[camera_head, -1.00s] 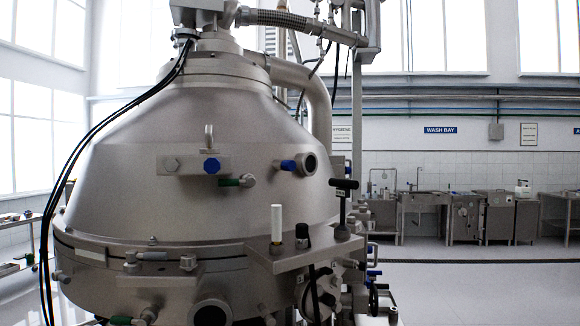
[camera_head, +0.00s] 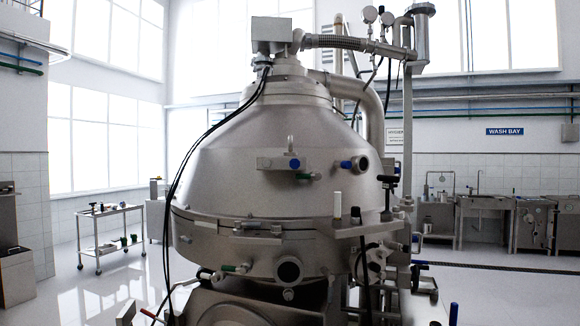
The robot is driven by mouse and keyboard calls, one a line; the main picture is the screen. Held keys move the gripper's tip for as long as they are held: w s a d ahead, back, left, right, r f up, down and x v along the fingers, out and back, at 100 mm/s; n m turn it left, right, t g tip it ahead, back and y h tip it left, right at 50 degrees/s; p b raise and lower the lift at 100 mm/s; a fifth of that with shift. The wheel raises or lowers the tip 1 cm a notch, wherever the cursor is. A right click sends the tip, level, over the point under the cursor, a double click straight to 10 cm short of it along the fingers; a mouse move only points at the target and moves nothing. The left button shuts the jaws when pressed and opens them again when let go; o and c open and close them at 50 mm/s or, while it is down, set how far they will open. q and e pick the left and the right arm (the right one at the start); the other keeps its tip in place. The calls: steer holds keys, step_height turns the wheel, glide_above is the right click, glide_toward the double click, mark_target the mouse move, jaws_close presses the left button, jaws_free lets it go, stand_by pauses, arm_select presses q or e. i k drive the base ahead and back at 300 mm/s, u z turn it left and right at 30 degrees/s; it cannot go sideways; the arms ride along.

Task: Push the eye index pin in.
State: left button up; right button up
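The disc separator (camera_head: 255,210) is a large grey metal cone-shaped vessel in the middle of the head view. On its upper front a flat block (camera_head: 271,163) carries an upright lifting eye (camera_head: 291,143). A blue knob (camera_head: 295,163) sits on the block just below the eye, and a bolt head is at the block's left. I cannot tell for sure which part is the eye index pin, or how far in it stands. Neither of my grippers shows in the head view.
A bracket shelf (camera_head: 360,230) with a white cylinder (camera_head: 337,204) juts out at the vessel's right front. Black cables (camera_head: 172,190) hang down its left side. A trolley (camera_head: 110,232) stands at left, with open floor around it. Sinks line the right wall.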

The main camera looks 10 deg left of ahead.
mark_target(295, 164)
steer(key=k, duration=0.55)
steer(key=u, duration=0.25)
steer(key=i, duration=1.65)
